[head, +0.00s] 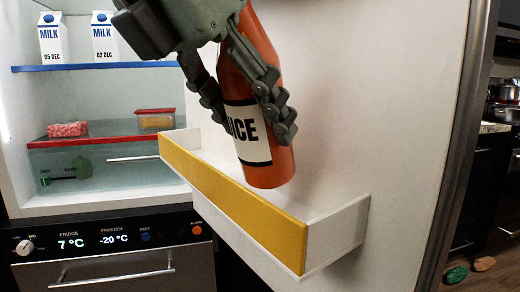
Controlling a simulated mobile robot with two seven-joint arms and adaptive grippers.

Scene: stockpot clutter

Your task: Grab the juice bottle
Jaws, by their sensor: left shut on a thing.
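The orange juice bottle (269,172) has a white label with black letters, of which "ICE" shows. It is slightly tilted, and its lower end is above the door shelf with the yellow front (233,204). My left gripper (247,112) comes from the top and is shut on the bottle, with fingers on both sides of it. The bottle's top is cut off by the frame's upper edge. My right gripper is not in view.
The open fridge at left holds two milk cartons (52,39) on the blue-edged shelf (95,67). Packed meat (68,130) and a food container (155,120) sit on the red-edged shelf (95,142). The white fridge door (385,90) stands close behind the bottle.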

